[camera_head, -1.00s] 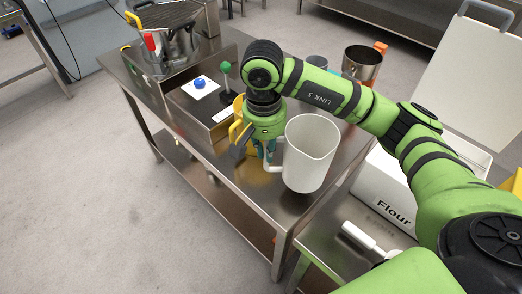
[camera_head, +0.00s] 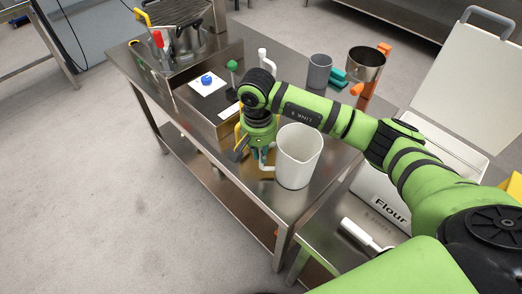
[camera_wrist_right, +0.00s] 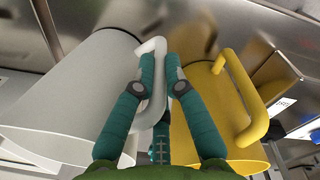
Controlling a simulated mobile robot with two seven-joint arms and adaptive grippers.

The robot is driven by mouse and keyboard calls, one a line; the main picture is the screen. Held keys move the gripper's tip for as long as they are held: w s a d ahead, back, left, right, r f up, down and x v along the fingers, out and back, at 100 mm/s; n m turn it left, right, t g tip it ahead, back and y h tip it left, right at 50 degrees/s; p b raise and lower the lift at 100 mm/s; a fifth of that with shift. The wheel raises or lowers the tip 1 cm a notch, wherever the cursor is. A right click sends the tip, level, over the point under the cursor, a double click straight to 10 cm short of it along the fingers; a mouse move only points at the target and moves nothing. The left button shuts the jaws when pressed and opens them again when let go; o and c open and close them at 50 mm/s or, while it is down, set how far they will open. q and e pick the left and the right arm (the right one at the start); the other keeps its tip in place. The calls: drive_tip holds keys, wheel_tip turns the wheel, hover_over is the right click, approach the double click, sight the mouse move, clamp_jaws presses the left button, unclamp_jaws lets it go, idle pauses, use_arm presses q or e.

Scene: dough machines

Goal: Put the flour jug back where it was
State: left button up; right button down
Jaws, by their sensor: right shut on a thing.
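The white flour jug (camera_head: 298,157) is at the front part of the steel table in the head view, upright. My right gripper (camera_head: 262,160) is shut on the jug's handle, to the left of the jug's body. In the right wrist view the teal fingers (camera_wrist_right: 160,75) close around the white handle, and the jug (camera_wrist_right: 75,95) fills the left side. I cannot tell whether the jug's base touches the table. A yellow jug (camera_wrist_right: 215,110) stands close on the other side of the fingers; it is mostly hidden behind my gripper in the head view. My left gripper is not in view.
The flour bin (camera_head: 385,200) stands right of the table, its white lid (camera_head: 468,85) upright. A white-handled tool (camera_head: 360,235) lies beside the bin. A machine with a blue knob (camera_head: 207,79) is left of my gripper. A grey cup (camera_head: 319,72) and a steel pot (camera_head: 366,64) stand behind.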

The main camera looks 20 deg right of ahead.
drive_tip(key=c, duration=1.3)
unclamp_jaws()
drive_tip(key=shift+f, duration=0.1)
drive_tip(key=r+b, duration=0.2)
drive_tip(key=r, duration=0.3)
drive_tip(key=r+b, duration=0.1)
drive_tip(key=r, duration=0.5)
drive_tip(key=shift+w+a+r+b, duration=0.15)
drive_tip(key=shift+a+b, duration=0.05)
drive_tip(key=shift+b, duration=0.2)
drive_tip(key=shift+r, duration=0.5)
